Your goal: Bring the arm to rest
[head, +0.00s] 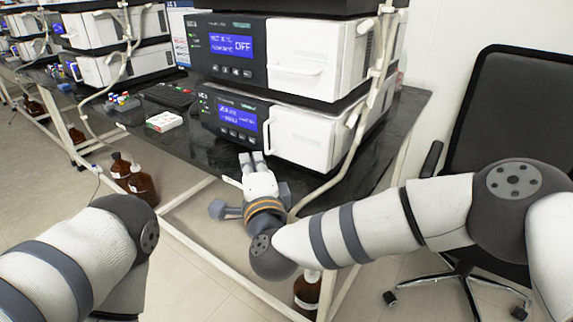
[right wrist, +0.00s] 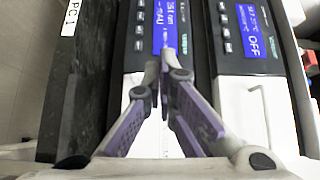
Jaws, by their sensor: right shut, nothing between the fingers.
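My right arm reaches in from the right in the head view, bent down at the wrist. Its gripper (head: 251,160) is in front of the lower instrument (head: 300,135), near the table's front edge. In the right wrist view the right gripper's fingertips (right wrist: 160,72) meet, shut with nothing between them. They point at the instrument's front, with a blue display (right wrist: 165,25) beyond. I cannot tell whether they touch it. My left arm shows at the lower left of the head view; its gripper is out of view.
An upper instrument (head: 300,60) with a lit display sits on the lower one. Brown bottles (head: 142,186) stand below. A black chair (head: 500,120) is at the right.

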